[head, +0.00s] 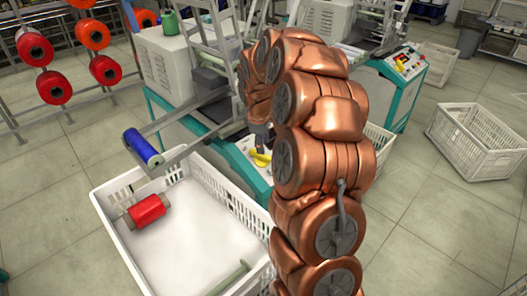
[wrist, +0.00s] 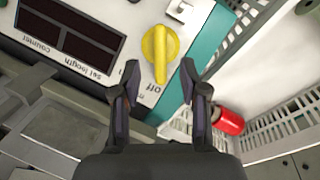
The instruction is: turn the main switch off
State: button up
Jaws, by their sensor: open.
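The main switch is a yellow rotary knob (wrist: 160,46) on the white control panel (wrist: 110,12) in the wrist view. Its narrow handle end points down the picture, close to the printed word "off". In the head view a bit of the yellow knob (head: 260,157) shows just below my gripper (head: 262,137). In the wrist view my gripper (wrist: 160,66) is open, with one dark finger on each side of the handle's lower end. I cannot tell whether a finger touches the knob.
Dark display windows (wrist: 68,30) lie left of the knob. A white crate (head: 112,222) holding a red bobbin (head: 148,211) stands below the machine. A blue bobbin (head: 142,147) sits on the machine's arm. Another white crate (head: 478,140) stands right, with bare floor around it.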

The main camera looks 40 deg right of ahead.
jog(key=shift+v, duration=2.45)
jog(key=s+a+r+m+g+y, duration=0.1)
jog(key=s+a+r+m, duration=0.1)
jog(key=s+a, duration=1.15)
jog(key=s+a+f+m+g, duration=0.1)
jog(key=s+a+m, duration=0.1)
jog(key=s+a, duration=0.35)
jog(key=s+a+f+m+g+y, duration=0.1)
jog(key=s+a, duration=0.1)
jog(key=s, duration=0.7)
jog(key=s+a+m+g, duration=0.1)
jog(key=s+a+m, duration=0.15)
jog(key=s, duration=0.45)
jog(key=s+p+v, duration=0.2)
jog(key=p+v, duration=0.6)
jog(key=v, duration=0.1)
jog(key=s+r+p+v, duration=0.1)
jog(key=s+p+v, duration=0.1)
jog(key=p+v, duration=0.7)
jog(key=shift+a+t+p, duration=0.3)
jog(key=shift+a+t, duration=0.1)
